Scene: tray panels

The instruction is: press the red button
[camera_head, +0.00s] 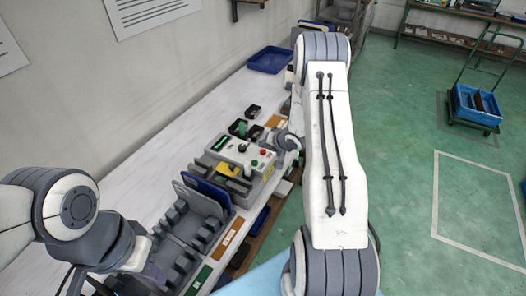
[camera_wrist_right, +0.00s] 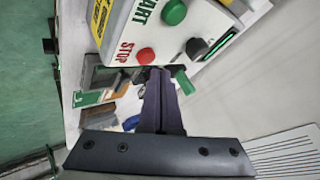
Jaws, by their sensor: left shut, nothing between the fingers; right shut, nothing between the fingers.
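The red button (camera_wrist_right: 145,56), marked STOP, stands on the white sloped face of the control box (camera_wrist_right: 120,38) in the right wrist view. It shows small in the head view (camera_head: 263,151), on the white box (camera_head: 232,148) on the bench. My right gripper (camera_wrist_right: 158,71) is shut and empty. Its dark fingertips appear close beside the red button, and I cannot tell whether they touch the box. In the head view my right arm hides part of the area beside the box. My left gripper (camera_head: 88,287) is shut at the lower left, partly out of frame.
A green START button (camera_wrist_right: 173,12) and a black knob (camera_wrist_right: 196,48) sit near the red button. Grey racks with panels (camera_head: 200,205) stand in front of the box. Small black bins (camera_head: 253,111) and a blue tray (camera_head: 269,60) lie further back.

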